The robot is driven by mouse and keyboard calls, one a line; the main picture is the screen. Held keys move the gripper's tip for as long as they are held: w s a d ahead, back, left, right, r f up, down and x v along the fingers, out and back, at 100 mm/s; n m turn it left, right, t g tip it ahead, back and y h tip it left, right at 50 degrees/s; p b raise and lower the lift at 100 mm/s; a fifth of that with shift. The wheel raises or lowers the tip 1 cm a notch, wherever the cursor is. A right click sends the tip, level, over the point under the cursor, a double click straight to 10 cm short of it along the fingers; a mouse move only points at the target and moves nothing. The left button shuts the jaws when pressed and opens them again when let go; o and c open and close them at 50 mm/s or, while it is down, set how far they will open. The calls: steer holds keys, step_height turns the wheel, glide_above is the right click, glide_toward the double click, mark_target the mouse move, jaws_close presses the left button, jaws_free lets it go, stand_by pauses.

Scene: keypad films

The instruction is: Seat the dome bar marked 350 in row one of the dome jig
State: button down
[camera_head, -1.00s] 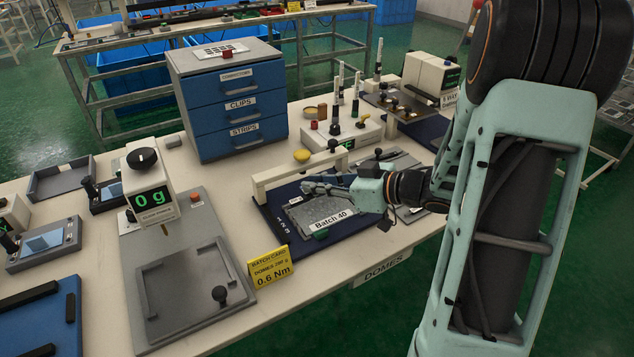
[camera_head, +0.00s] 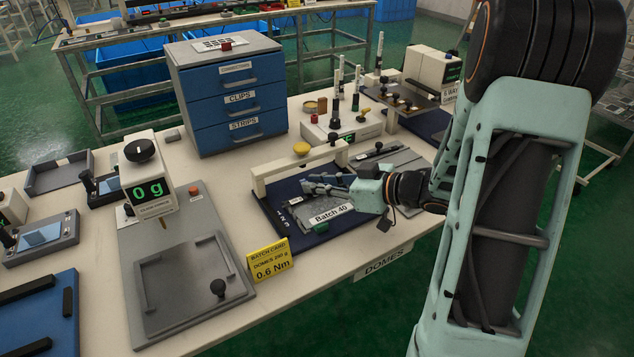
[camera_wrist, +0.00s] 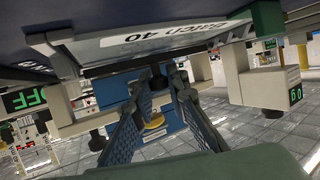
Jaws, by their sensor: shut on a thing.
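The dome jig is a dark blue base (camera_head: 328,236) with a grey plate, small row numbers at its left end and a "Batch 40" label (camera_head: 330,213) in front. In the wrist view, my gripper (camera_wrist: 159,81) is shut on a black knob that seems to belong to a dark bar (camera_wrist: 112,68). The bar is mostly hidden in the head view. No 350 mark is legible, and I cannot tell whether the bar touches the plate.
A grey fixture (camera_head: 405,158) with a black knob lies right of the jig. A yellow batch card (camera_head: 270,260) stands at front left. A blue drawer cabinet (camera_head: 240,105) stands behind.

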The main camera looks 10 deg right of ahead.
steer(key=shift+f, duration=0.3)
steer(key=c, duration=1.8)
jaws_free()
steer(key=shift+r, duration=0.1)
steer(key=v, duration=1.2)
